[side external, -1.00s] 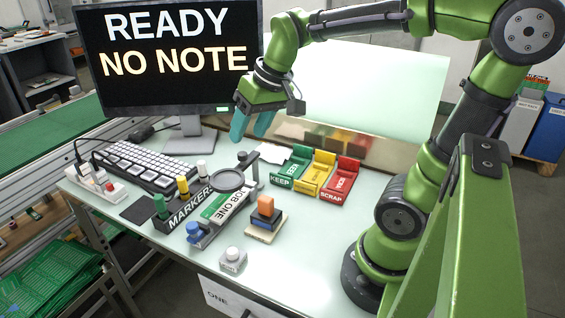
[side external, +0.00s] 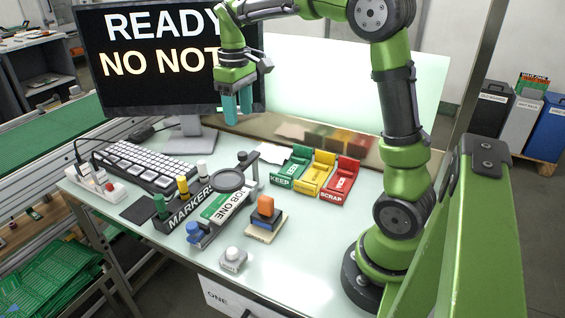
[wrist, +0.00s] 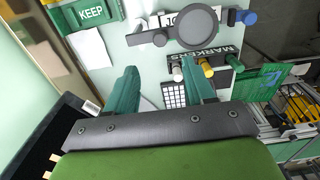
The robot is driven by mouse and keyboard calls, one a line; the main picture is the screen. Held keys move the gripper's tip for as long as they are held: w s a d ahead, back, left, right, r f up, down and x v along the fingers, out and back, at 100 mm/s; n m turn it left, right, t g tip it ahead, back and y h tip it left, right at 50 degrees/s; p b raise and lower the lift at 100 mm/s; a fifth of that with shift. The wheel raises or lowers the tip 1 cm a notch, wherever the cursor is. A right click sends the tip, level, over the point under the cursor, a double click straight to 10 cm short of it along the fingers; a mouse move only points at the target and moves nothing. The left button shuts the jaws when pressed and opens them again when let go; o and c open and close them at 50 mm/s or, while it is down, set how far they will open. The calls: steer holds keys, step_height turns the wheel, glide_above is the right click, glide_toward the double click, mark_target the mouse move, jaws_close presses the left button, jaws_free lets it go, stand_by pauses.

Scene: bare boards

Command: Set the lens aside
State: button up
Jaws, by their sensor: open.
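The lens (side external: 229,181) is a round dark-rimmed magnifier on a short arm attached to a small dark post (side external: 247,160). It sits over the board marked JOB ONE (side external: 219,207). In the wrist view the lens (wrist: 198,27) shows near the top, partly covering the white label. My gripper (side external: 237,108) is open and empty, pointing down in front of the monitor, well above the table and behind the lens. In the wrist view its two teal fingers (wrist: 160,88) are apart with nothing between them.
A marker rack (side external: 190,205) with several markers stands left of the lens. Green KEEP (side external: 282,183), yellow and red SCRAP (side external: 333,196) trays stand to the right. An orange-topped stamp (side external: 265,207) and a grey button box (side external: 233,259) are in front. The monitor (side external: 150,60) is close behind my gripper.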

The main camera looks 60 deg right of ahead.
mark_target(242, 153)
step_height(242, 153, down, 11)
stand_by(0.3)
jaws_close()
stand_by(0.3)
